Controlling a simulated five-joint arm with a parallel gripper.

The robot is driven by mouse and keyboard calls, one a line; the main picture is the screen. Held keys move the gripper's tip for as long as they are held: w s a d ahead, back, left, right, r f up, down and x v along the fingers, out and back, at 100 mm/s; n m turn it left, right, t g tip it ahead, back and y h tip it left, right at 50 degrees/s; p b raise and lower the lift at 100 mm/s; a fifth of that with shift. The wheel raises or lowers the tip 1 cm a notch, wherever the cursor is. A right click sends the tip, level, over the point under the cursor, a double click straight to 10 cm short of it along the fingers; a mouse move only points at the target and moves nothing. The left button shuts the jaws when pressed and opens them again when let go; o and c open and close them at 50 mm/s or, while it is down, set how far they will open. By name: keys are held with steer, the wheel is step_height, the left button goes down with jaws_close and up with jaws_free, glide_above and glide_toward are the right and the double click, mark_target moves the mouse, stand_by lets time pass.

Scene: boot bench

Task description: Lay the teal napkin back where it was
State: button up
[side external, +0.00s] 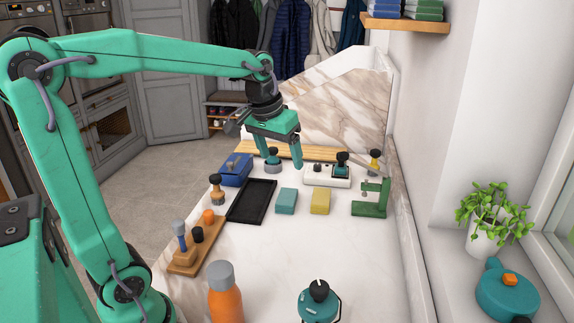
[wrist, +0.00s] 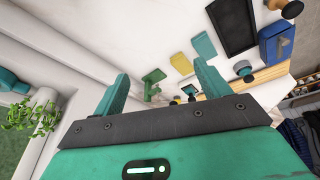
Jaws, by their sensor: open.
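The teal napkin (side external: 286,201) is a small folded block lying flat on the white marble bench. It lies between a black tray (side external: 252,201) on its left and a yellow folded block (side external: 320,201) on its right, apart from both. The napkin also shows in the wrist view (wrist: 204,46), partly hidden behind one finger. My gripper (side external: 281,163) is open and empty, raised above the bench behind the napkin. Its two spread fingers show in the wrist view (wrist: 160,72) with nothing held between them.
A blue box (side external: 236,170), a white block with knobs (side external: 330,180) and a green stand (side external: 371,198) surround the area. A wooden rack (side external: 190,262), orange bottle (side external: 226,295) and teal jar (side external: 319,306) stand nearer the camera. The bench middle is clear.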

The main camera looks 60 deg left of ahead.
steer(key=s+d+f+m+t, duration=0.1)
steer(key=s+d, duration=0.2)
steer(key=s, duration=0.4)
steer(key=s+d+f+m+t, duration=0.1)
steer(key=s+d+f+m, duration=0.1)
steer(key=s+d, duration=0.2)
steer(key=shift+s+f+m+h, duration=0.2)
steer(key=shift+s+m+h, duration=0.1)
steer(key=shift+s, duration=1.25)
